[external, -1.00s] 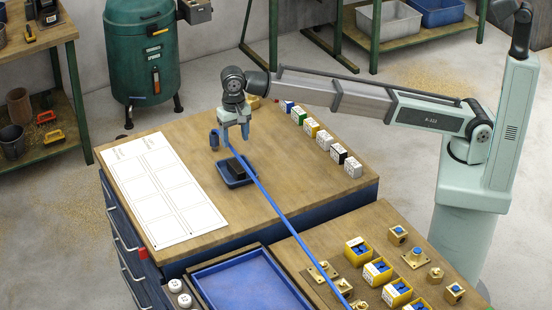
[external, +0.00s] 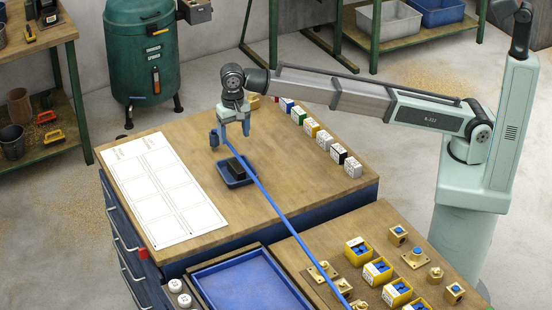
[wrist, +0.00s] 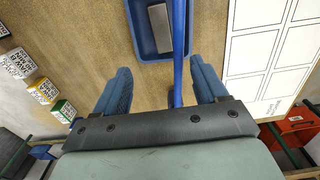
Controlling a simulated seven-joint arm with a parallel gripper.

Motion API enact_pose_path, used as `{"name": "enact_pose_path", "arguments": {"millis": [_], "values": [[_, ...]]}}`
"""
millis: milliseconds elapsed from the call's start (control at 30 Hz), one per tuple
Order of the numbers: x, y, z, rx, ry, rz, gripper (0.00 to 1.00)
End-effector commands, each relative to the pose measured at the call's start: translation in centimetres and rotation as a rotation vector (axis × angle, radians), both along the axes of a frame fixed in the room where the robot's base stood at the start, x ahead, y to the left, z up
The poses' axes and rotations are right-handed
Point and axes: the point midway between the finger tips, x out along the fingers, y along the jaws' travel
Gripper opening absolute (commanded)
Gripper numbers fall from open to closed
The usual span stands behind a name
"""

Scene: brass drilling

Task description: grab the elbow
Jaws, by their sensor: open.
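Several small brass fittings stand on the front-right wooden bench, some with blue openings or caps. They include a squarish piece (external: 397,235), a flanged piece (external: 415,258), a small piece (external: 436,274) and another squarish piece (external: 454,293). I cannot tell which one is the elbow at this size. My gripper (external: 234,131) is above the rear workbench, far up and left of these fittings. In the wrist view my gripper (wrist: 160,74) has its two blue fingers wide apart with nothing held between them. No brass fitting shows in the wrist view.
A blue tray (external: 251,179) with a dark block (external: 236,168) lies below my gripper. A blue hose (external: 277,208) runs from near my gripper to the front bench. White sheet (external: 191,229) lies left. Small labelled boxes (external: 323,141) line the right. An empty blue tray (external: 250,282) is in front.

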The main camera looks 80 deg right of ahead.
Motion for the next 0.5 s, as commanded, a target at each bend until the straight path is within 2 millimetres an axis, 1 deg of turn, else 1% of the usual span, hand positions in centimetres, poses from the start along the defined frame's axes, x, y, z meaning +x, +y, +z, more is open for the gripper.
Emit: {"name": "enact_pose_path", "arguments": {"millis": [167, 200, 267, 300, 367, 400, 500], "values": [[2.7, -6.7, 0.1, 0.0, -0.001, -0.088, 0.72], [3.3, -8.6, 0.2, 0.001, -0.002, -0.112, 0.72], [4.2, -11.5, 0.3, 0.001, -0.003, -0.149, 0.72], [4.6, -13.4, 0.3, 0.001, -0.004, -0.173, 0.72], [5.2, -16.2, 0.4, 0.002, -0.005, -0.208, 0.72], [5.6, -18.0, 0.4, 0.001, -0.006, -0.23, 0.72], [6.1, -21.8, 0.5, 0.003, -0.007, -0.276, 0.72]]}}
